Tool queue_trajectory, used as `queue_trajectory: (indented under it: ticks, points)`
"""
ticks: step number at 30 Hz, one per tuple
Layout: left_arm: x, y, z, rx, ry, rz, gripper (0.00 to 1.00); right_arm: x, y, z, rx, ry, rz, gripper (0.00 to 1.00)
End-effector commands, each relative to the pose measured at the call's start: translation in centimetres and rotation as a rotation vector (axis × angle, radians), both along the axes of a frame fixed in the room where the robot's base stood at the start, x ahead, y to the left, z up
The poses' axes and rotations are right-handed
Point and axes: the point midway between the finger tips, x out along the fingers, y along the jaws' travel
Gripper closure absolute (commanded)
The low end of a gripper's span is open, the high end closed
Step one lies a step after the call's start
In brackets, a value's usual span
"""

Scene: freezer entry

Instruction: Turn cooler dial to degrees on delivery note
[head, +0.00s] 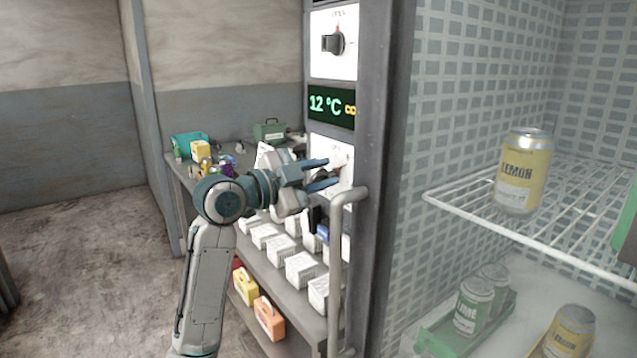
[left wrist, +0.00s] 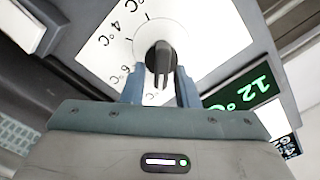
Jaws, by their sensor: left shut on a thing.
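The cooler dial (left wrist: 160,57) is a dark round knob with a ridge grip on a white plate; marks reading 4 °C and 6 °C show on the plate in the left wrist view. My left gripper (head: 326,175) is at the lower white plate (head: 342,146) on the cooler's front post, and its blue fingers (left wrist: 160,84) are shut on the dial's grip. In the head view the gripper hides most of the dial. The green display (head: 332,106) above reads 12 °C. I cannot make out a delivery note. My right gripper is not in view.
A second black knob (head: 333,43) sits on the upper plate. A grey door handle (head: 336,265) stands just below my gripper. Behind is a shelf table (head: 262,238) with boxes. The cooler at right holds a lemon can (head: 524,172) on a wire rack (head: 540,228).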

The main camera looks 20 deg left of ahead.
Motion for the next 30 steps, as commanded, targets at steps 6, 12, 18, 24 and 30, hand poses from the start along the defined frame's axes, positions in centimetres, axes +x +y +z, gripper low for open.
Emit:
queue_trajectory:
  ticks: [6, 12, 18, 24, 30]
  points:
    - [0.06, -0.02, -0.23, 0.031, -0.020, 0.001, 0.96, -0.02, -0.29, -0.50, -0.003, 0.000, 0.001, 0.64]
    - [0.06, -0.02, -0.17, 0.036, -0.024, 0.001, 0.96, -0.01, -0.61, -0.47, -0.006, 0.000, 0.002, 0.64]
    - [0.06, -0.02, -0.15, 0.035, -0.023, 0.001, 0.96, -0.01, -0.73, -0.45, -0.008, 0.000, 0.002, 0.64]
    - [0.03, -0.02, -0.10, 0.035, -0.025, 0.000, 0.66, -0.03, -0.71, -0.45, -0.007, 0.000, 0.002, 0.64]
    - [-0.19, 0.21, -0.15, 0.036, -0.026, 0.002, 0.66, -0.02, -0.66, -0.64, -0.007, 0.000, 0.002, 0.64]
